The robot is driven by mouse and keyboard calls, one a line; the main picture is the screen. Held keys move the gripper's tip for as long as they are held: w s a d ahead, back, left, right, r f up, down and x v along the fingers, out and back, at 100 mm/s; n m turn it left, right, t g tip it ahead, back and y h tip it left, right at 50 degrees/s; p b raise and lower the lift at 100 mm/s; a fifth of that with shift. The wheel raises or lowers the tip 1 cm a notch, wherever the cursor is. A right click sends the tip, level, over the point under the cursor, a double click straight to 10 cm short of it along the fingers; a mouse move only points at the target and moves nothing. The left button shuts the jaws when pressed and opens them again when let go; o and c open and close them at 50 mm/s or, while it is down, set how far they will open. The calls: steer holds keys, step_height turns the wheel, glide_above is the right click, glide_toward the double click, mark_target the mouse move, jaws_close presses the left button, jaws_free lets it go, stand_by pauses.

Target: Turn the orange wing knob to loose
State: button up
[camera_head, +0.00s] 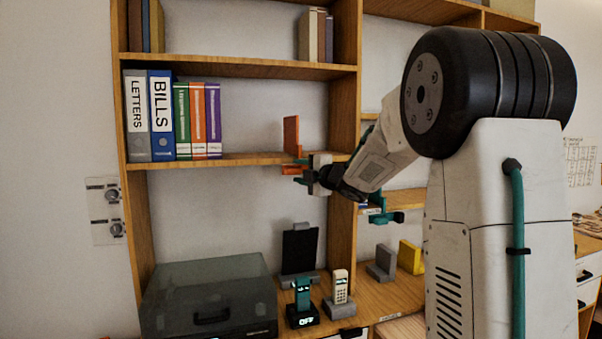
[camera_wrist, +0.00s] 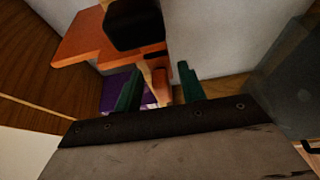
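An orange upright plate (camera_head: 291,135) stands at the front edge of the middle shelf, just behind my gripper (camera_head: 300,171). In the wrist view an orange stepped part (camera_wrist: 90,38) and a dark block (camera_wrist: 134,26) are close at the top. An orange-brown piece (camera_wrist: 161,86) shows in the gap between the green fingers of my gripper (camera_wrist: 158,84); I cannot tell whether it is the wing of the knob or something farther back. My fingers stand apart, with nothing visibly clamped. The knob's outline and any loose marking cannot be made out.
The middle shelf (camera_head: 250,160) runs beside my gripper, with binders (camera_head: 196,120) to its left. Below are a dark lidded box (camera_head: 208,290), a black panel (camera_head: 298,250) and two handsets (camera_head: 302,293) (camera_head: 340,287). An upright board (camera_head: 342,235) stands right of them.

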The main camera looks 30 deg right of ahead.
jaws_close()
steer(key=shift+f, duration=0.1)
steer(key=m, duration=0.1)
steer(key=m+t, duration=0.1)
steer(key=m, duration=0.1)
steer(key=shift+f, duration=0.35)
steer(key=m, duration=0.2)
steer(key=m+t+h, duration=0.1)
steer(key=m, duration=0.1)
steer(key=m+t, duration=0.1)
steer(key=m, duration=0.1)
steer(key=shift+w+a+f+m, duration=0.1)
steer(key=shift+a+f+m, duration=0.2)
steer(key=shift+a+f, duration=0.1)
steer(key=shift+w+a+f+m+t+h, duration=0.1)
steer(key=shift+a+m+h, duration=0.15)
steer(key=shift+m+h, duration=1.4)
steer(key=shift+w+a+f+m+t+h, duration=0.15)
steer(key=shift+m+h, duration=0.55)
steer(key=shift+m, duration=1.85)
steer(key=shift+s+a+f+m+t+h, duration=0.1)
steer(key=shift+a+m+h, duration=0.2)
steer(key=shift+m+h, duration=1.35)
steer(key=shift+w+m+y, duration=0.1)
steer(key=shift+m+y, duration=0.4)
steer(key=shift+m, duration=0.15)
